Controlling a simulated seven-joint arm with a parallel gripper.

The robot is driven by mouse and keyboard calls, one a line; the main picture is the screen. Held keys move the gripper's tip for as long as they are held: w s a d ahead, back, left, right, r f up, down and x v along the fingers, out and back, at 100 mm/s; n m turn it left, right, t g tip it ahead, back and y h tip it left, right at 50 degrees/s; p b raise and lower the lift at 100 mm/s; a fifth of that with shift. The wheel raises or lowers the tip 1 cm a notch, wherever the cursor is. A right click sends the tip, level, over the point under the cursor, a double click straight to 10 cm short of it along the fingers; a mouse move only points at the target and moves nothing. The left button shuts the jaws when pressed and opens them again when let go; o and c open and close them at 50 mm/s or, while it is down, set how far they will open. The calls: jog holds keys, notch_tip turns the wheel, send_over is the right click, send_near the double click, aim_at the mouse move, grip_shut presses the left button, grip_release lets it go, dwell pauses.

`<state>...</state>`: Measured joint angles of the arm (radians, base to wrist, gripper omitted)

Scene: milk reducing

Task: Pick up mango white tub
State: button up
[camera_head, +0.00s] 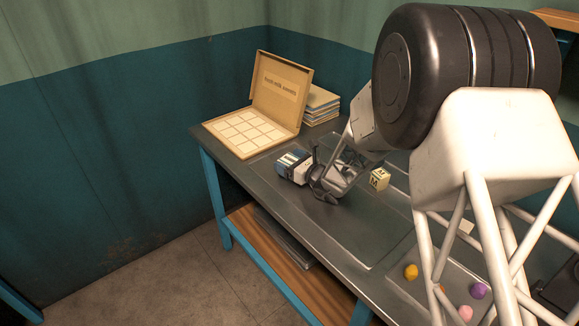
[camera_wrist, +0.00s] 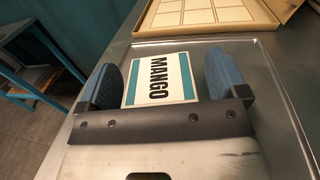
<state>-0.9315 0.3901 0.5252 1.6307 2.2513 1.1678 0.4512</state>
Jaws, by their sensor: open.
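The mango white tub (camera_wrist: 160,80) has a white label with teal bands and the word MANGO in black. In the wrist view it sits between the two blue pads of my gripper (camera_wrist: 160,68), which are apart. A narrow gap shows on each side of it. In the head view a blue and white block (camera_head: 293,167), seemingly this tub, rests on the dark tray area of the table, just left of my gripper (camera_head: 314,178). My gripper partly covers its right side.
An open cardboard box (camera_head: 245,130) with a gridded base stands behind on the table (camera_head: 300,225), beside a stack of books (camera_head: 321,105). A cream cube (camera_head: 379,180) marked M is right of my gripper. Yellow (camera_head: 411,271), purple (camera_head: 478,291) and pink (camera_head: 465,313) balls lie at the front right.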

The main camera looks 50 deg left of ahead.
aim_at(290, 159)
dwell(0.4)
jog(key=c, duration=1.1)
jog(key=shift+o, duration=0.2)
jog(key=shift+r, duration=0.15)
notch_tip(290, 159, up, 18)
dwell(0.5)
